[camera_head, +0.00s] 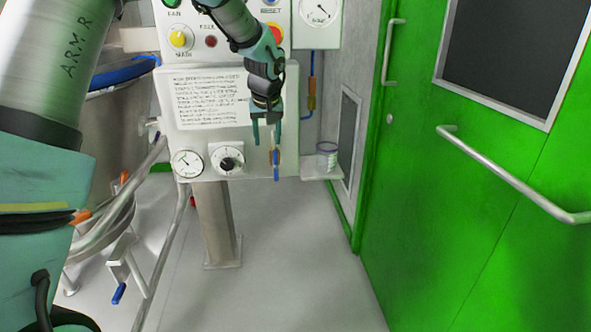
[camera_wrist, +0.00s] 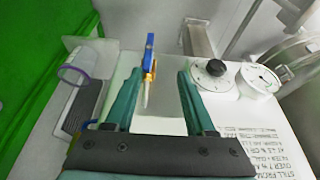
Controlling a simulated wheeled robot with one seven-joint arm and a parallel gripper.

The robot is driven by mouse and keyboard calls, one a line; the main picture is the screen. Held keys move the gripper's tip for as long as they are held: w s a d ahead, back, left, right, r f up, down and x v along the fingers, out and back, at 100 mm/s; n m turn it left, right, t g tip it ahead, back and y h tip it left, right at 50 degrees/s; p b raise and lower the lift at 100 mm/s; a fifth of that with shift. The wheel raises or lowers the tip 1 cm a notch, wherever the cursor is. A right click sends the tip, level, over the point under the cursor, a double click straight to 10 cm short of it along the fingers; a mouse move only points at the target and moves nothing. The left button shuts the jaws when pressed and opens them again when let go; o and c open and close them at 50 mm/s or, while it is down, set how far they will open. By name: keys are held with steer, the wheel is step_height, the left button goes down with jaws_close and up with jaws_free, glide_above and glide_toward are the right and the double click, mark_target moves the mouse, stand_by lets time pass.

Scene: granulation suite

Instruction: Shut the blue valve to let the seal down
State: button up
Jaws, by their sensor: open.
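The blue valve has a flat blue lever (camera_head: 276,170) on a small brass body at the lower right of the white control panel. In the head view the lever hangs straight down. In the wrist view the blue lever (camera_wrist: 150,42) and its brass body lie just beyond the fingertips, nearer the left finger. My gripper (camera_head: 266,138) is open and empty, with its fingers pointing down in front of the panel. In the wrist view the gripper (camera_wrist: 160,75) has a clear gap between its fingers. I cannot tell whether a finger touches the valve.
A dial gauge (camera_head: 187,163) and a black knob (camera_head: 228,159) sit left of the valve. A small tub (camera_head: 327,154) stands on a shelf (camera_head: 322,172) to its right. A green door (camera_head: 470,190) with a rail is farther right. Another blue-handled valve (camera_head: 118,293) is low left.

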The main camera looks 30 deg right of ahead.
mark_target(275, 158)
steer(key=x, duration=0.3)
steer(key=d+x, duration=0.1)
steer(key=x, duration=0.3)
steer(key=d+x, duration=0.1)
steer(key=x, duration=0.3)
steer(key=shift+s+d+p, duration=0.1)
steer(key=shift+s+p, duration=0.15)
steer(key=shift+p, duration=0.1)
jaws_close()
